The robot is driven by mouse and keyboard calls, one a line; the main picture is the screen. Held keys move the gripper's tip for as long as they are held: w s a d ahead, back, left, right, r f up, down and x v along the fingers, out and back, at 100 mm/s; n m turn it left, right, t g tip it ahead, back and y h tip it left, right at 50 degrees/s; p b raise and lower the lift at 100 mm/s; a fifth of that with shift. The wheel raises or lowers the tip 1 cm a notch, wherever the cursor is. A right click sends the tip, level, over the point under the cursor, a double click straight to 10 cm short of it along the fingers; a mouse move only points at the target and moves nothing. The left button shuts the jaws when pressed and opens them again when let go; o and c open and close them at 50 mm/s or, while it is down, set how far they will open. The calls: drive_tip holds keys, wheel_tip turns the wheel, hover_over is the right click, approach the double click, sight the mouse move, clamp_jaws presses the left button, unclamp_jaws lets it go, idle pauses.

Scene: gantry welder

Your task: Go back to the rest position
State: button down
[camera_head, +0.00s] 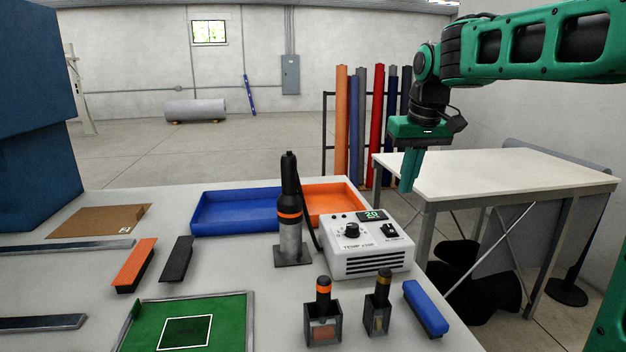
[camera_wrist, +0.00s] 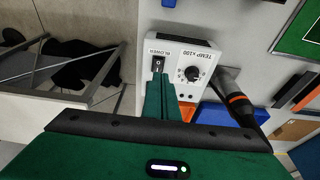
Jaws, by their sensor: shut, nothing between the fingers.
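My gripper (camera_head: 410,170) is shut and empty. In the head view it hangs at the upper right, pointing down, over the gap between the workbench and the white side table. It is higher than and to the right of the temperature control box (camera_head: 367,245). In the wrist view my gripper's fingers (camera_wrist: 160,98) appear closed together, in front of the control box (camera_wrist: 180,62) as seen from the camera. The green arm reaches in from the right edge.
The workbench holds a heat tool (camera_head: 289,225) on a stand, a blue tray (camera_head: 235,228), an orange tray (camera_head: 350,192), a green mat (camera_head: 140,335), two small holders and several blocks. The white table (camera_head: 490,172) stands right. Rolls in a rack (camera_head: 340,130) stand behind.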

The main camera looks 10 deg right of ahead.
drive_tip(key=s+d+f+m+g, duration=0.1)
drive_tip(key=s+d+f+m, duration=0.1)
drive_tip(key=s+f, duration=0.4)
drive_tip(key=s+d+f+m+g, duration=0.1)
drive_tip(key=s+f, duration=0.5)
drive_tip(key=s, duration=1)
drive_tip(key=s+d+f+m, duration=0.3)
drive_tip(key=s+d+f, duration=0.2)
drive_tip(key=s, duration=0.5)
drive_tip(key=shift+s+f+g, duration=0.4)
drive_tip(key=shift+f, duration=0.45)
drive_tip(key=shift+w+f, duration=0.2)
drive_tip(key=shift+w, duration=0.45)
drive_tip(key=shift+s, duration=0.15)
